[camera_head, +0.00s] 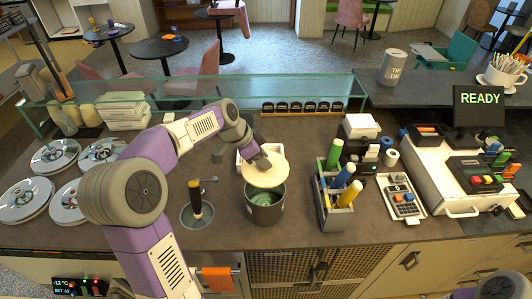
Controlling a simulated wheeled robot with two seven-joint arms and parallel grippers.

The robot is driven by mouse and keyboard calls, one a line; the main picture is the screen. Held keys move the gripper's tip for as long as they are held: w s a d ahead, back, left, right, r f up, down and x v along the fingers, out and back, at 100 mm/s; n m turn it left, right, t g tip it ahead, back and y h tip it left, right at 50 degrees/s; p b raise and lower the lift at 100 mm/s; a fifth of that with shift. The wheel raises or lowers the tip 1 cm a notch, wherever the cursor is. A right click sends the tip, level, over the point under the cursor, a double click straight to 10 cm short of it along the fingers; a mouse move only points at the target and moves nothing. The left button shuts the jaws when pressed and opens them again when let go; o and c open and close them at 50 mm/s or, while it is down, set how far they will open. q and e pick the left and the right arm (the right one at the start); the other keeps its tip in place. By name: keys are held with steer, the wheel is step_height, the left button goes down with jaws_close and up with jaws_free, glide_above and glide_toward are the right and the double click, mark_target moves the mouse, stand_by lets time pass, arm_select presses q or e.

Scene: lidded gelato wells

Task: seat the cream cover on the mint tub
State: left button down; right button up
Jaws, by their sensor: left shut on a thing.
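The cream cover (266,172) is a pale round disc just above the mint tub. My left gripper (260,160) is shut on it at its back edge, and the fingertips are small and partly hidden. The mint tub (265,214) is a dark grey round pot on the counter with green inside. The cover overlaps the back of the tub's opening in the picture, and green shows below its front edge. I cannot tell whether cover and rim touch. My right gripper is not in view.
A grey caddy (335,218) with green, yellow and blue bottles stands close on the right. Round metal lids (25,198) lie at the left. A glass guard (230,87) runs along the back.

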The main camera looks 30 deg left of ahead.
mark_target(263, 176)
arm_select(q)
steer(key=shift+s, duration=0.1)
steer(key=shift+f+m, duration=0.25)
steer(key=shift+m, duration=0.05)
step_height(263, 176, down, 7)
steer(key=b, duration=0.7)
steer(key=shift+f, duration=0.2)
steer(key=shift+f+b, duration=0.95)
steer(key=shift+f, duration=0.05)
stand_by(0.4)
steer(key=c, duration=1.1)
jaws_free()
steer(key=o, duration=0.5)
steer(key=shift+o, duration=0.2)
